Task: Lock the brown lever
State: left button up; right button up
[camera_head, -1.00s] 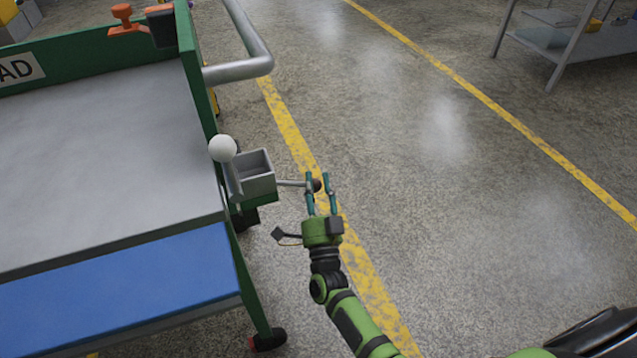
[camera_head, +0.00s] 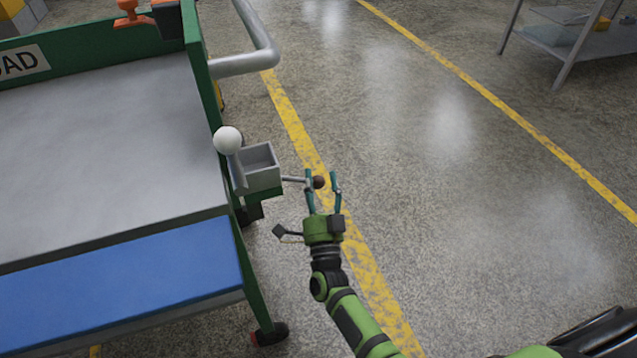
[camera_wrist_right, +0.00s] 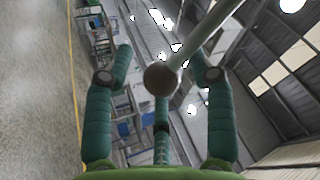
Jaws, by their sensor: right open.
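The brown lever's round knob (camera_head: 319,182) sits at the end of a thin grey rod (camera_head: 294,179) that sticks out to the right from a grey box on the cart's side. My right gripper (camera_head: 322,177) is open, with its two teal fingers on either side of the knob. In the right wrist view the brown knob (camera_wrist_right: 160,77) and its rod (camera_wrist_right: 204,35) lie between the spread fingers. The knob appears apart from both fingers there. My left gripper is not in view.
A white-knobbed lever (camera_head: 228,141) stands beside the grey box (camera_head: 259,169). The green-framed cart (camera_head: 203,100) with a grey top fills the left, with a bent grey handle (camera_head: 245,64) behind. A grey shelf (camera_head: 580,38) stands far right. The floor right of my gripper is clear.

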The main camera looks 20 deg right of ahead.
jog(key=shift+s, duration=0.1)
jog(key=v, duration=1.2)
